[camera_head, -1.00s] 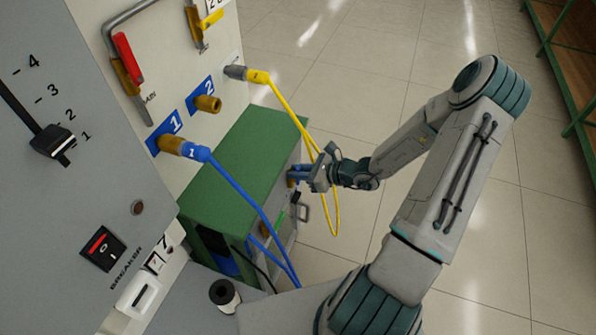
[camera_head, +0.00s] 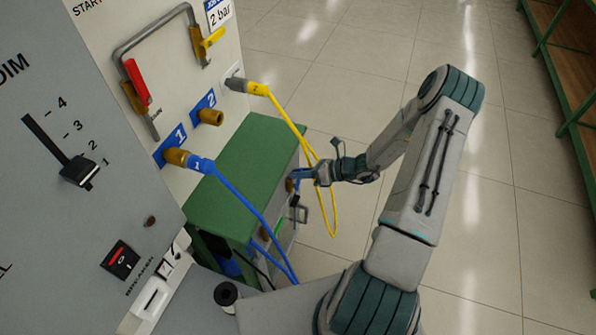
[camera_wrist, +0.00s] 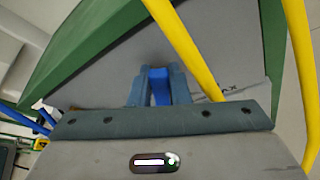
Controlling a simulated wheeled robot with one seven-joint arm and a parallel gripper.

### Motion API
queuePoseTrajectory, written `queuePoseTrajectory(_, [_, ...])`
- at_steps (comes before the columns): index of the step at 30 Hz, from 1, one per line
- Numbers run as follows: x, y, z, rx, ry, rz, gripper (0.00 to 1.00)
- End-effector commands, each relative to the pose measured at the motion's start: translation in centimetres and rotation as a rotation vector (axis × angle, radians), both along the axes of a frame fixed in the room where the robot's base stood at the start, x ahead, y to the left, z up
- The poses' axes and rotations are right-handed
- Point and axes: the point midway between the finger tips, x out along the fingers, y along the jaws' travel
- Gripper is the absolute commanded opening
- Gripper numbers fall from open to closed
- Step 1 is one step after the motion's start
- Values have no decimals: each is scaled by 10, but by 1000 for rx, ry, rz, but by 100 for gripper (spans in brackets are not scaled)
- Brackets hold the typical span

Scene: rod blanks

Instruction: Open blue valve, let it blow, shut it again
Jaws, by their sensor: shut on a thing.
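The blue valve handle (camera_wrist: 160,87) shows in the wrist view between my two fingers, in front of the grey side of the green box. My gripper (camera_wrist: 158,88) is shut on it. In the head view my gripper (camera_head: 298,174) is at the right side of the green box (camera_head: 245,165), beside a brass fitting (camera_head: 289,185). My fingers hide most of the handle there, and I cannot tell which way it is turned.
A yellow hose (camera_head: 290,120) loops down close to my gripper and crosses the wrist view. A blue hose (camera_head: 240,197) runs from port 1 to below the box. A grey panel (camera_head: 60,200) with a slider stands left. Open tiled floor (camera_head: 340,80) lies behind my arm.

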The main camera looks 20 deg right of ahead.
Motion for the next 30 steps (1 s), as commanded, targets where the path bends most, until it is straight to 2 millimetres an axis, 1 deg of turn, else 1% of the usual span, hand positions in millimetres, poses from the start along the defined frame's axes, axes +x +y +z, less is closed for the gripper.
queuePoseTrajectory(1, [3, -1, -1, 24, 31, 0, 0])
queuePoseTrajectory(12, [13, -8, -15, 232, 316, -1, 0])
queuePoseTrajectory(24, [19, -13, -30, 447, 613, -3, 0])
queuePoseTrajectory(30, [20, -13, -36, 530, 727, -3, 0])
